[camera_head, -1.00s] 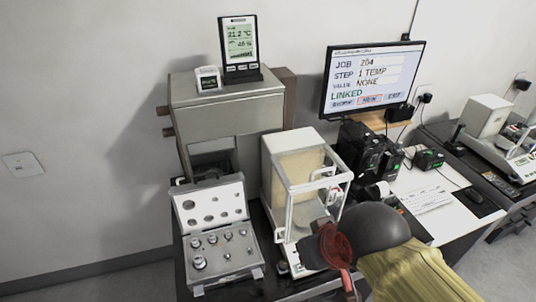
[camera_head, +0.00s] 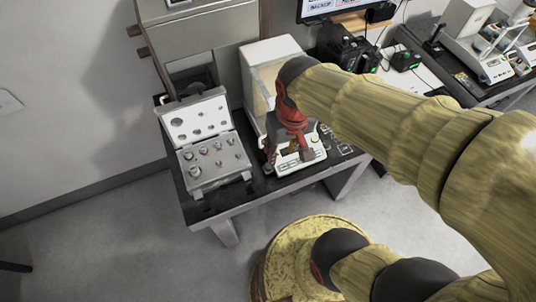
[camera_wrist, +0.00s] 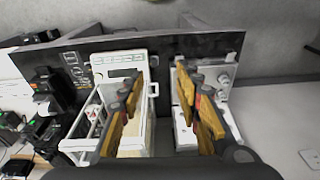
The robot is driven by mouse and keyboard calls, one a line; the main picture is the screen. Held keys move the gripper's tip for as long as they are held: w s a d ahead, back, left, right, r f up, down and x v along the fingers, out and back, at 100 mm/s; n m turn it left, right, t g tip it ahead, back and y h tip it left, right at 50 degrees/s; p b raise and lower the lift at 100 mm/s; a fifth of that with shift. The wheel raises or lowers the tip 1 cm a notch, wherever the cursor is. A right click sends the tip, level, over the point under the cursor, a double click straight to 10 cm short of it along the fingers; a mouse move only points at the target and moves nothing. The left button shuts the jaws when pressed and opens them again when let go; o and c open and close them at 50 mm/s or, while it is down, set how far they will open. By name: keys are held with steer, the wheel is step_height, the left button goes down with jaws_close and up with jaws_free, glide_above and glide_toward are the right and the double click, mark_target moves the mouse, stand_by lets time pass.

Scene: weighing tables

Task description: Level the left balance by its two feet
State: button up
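The left balance (camera_head: 262,52), with a clear draft shield and a pale front panel, stands on the dark table in the head view. My arm covers much of it. My gripper (camera_head: 288,157) is over its front end, pointing down. In the wrist view the balance (camera_wrist: 120,65) lies at left, front panel toward the top. The two fingers of my gripper (camera_wrist: 160,92) stand wide apart with nothing between them. A small dark part (camera_wrist: 154,89) shows at the balance's side edge, perhaps a foot. The other foot and any level bubble cannot be made out.
An open weight case (camera_head: 218,160) stands close left of the balance; it shows right in the wrist view (camera_wrist: 222,82). A grey cabinet (camera_head: 205,40) is behind. Dark boxes (camera_head: 345,50) stand right of the balance. A second balance (camera_head: 490,60) is on the far-right table.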

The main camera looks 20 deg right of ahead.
steer(key=shift+o, duration=0.8)
steer(key=w+g+p, duration=0.1)
steer(key=p, duration=0.1)
steer(key=w+a+f+p, duration=0.1)
steer(key=p, duration=0.1)
steer(key=w+a+f+m+g+y+p, duration=0.1)
steer(key=p, duration=0.1)
steer(key=shift+f+g, duration=0.1)
steer(key=shift+g, duration=0.2)
steer(key=m+h+p, duration=0.1)
steer(key=m+p, duration=1.2)
steer(key=m, duration=0.1)
glide_above(268, 166)
steer(key=shift+t, duration=0.4)
steer(key=f, duration=2.4)
steer(key=shift+s+a, duration=0.1)
steer(key=shift+a, duration=0.15)
steer(key=shift+d, duration=0.25)
steer(key=shift+w+f+b, duration=0.2)
steer(key=shift+f+b, duration=1.05)
steer(key=shift+f, duration=2.65)
steer(key=c, duration=0.3)
